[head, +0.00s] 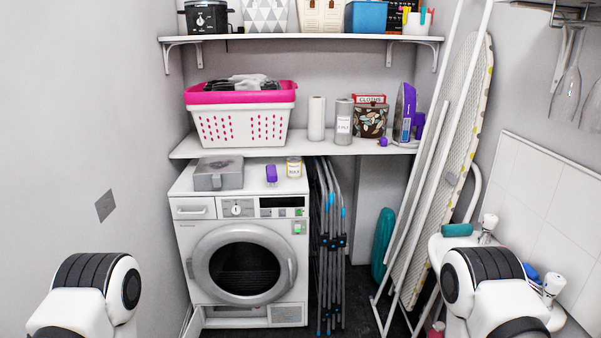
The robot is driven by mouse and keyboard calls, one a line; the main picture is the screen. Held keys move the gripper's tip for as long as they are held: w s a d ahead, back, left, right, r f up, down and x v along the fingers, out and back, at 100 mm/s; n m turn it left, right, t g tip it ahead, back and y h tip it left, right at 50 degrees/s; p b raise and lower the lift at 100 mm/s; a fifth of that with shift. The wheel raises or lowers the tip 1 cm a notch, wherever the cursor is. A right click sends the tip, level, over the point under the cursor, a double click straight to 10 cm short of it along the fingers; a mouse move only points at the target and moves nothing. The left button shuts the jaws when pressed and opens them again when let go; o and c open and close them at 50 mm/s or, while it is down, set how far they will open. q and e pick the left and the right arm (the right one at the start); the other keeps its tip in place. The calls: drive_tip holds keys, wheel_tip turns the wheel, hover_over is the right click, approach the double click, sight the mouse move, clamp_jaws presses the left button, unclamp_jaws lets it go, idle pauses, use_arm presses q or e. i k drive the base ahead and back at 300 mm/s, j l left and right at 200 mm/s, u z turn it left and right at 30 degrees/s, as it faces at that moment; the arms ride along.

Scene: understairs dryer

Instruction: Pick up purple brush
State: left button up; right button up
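A small purple object, which looks like the purple brush (271,174), stands on top of the white dryer (189,182), between a grey box and a small tin. Its bristles are too small to make out. Only rounded white and black parts of my two arms show at the bottom left and bottom right. Neither gripper is in view, and both arm parts are well short of the dryer.
A grey box (218,173) and a tin (293,167) flank the brush. The lower shelf (345,148) above holds a pink-and-white basket (240,120), a purple iron (404,112) and a small purple item (383,142). Folded racks (328,245) and an ironing board (440,175) stand right.

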sight(270, 170)
drive_tip(key=i+z, duration=0.2)
drive_tip(key=i, duration=1.3)
